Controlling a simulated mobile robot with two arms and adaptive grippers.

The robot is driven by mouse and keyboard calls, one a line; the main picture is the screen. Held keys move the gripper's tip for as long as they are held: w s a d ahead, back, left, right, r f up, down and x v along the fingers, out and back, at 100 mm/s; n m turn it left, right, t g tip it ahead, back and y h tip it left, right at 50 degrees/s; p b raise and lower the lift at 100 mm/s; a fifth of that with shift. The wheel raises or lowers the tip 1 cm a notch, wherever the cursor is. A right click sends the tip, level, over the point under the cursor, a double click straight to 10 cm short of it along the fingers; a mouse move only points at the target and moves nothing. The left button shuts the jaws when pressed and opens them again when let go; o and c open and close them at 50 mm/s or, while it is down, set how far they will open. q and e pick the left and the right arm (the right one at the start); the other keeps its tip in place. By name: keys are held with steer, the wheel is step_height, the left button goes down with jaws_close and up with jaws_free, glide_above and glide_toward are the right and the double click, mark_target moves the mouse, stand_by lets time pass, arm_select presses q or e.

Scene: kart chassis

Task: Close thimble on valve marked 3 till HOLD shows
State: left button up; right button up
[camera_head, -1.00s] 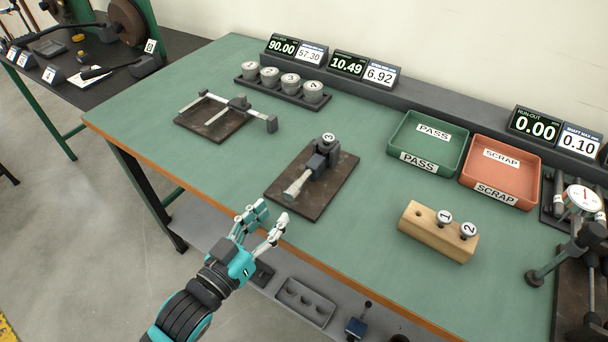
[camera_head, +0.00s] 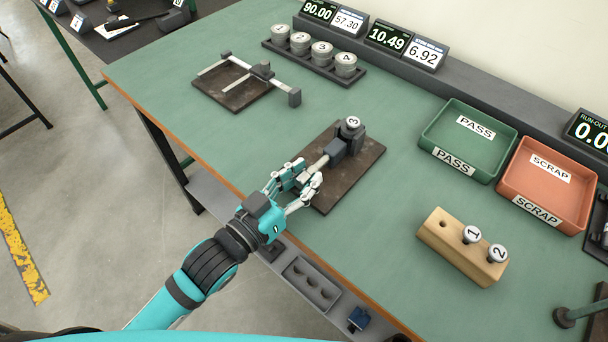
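The valve marked 3 (camera_head: 353,124) stands upright at the far end of a dark micrometer fixture (camera_head: 336,148). The silver thimble (camera_head: 319,164) points from it toward the table's front edge. My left gripper (camera_head: 308,175) is at the thimble's near end, its two fingers apart on either side and partly hiding it. Contact with the thimble cannot be made out. A readout of 10.49 (camera_head: 389,37) and one of 6.92 (camera_head: 425,54) stand behind; no HOLD is legible. My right gripper is not in view.
A wooden block (camera_head: 455,256) holds valves 1 and 2. A green PASS tray (camera_head: 432,136) and a red SCRAP tray (camera_head: 507,184) lie to the right. Numbered cups stand on a rack (camera_head: 310,65) behind a second fixture (camera_head: 222,95). Green tabletop is clear between them.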

arm_select(q)
jaws_close()
steer(key=shift+r, duration=0.1)
steer(key=m+p, duration=0.3)
steer(key=p, duration=0.1)
steer(key=shift+r+m, duration=0.15)
steer(key=shift+m, duration=0.25)
steer(key=shift+f+m+p, duration=0.2)
steer(key=shift+m+p, duration=0.1)
steer(key=shift+m, duration=0.6)
steer(key=shift+o, duration=1.8)
jaws_free()
steer(key=shift+d+f, duration=0.1)
steer(key=v, duration=1.2)
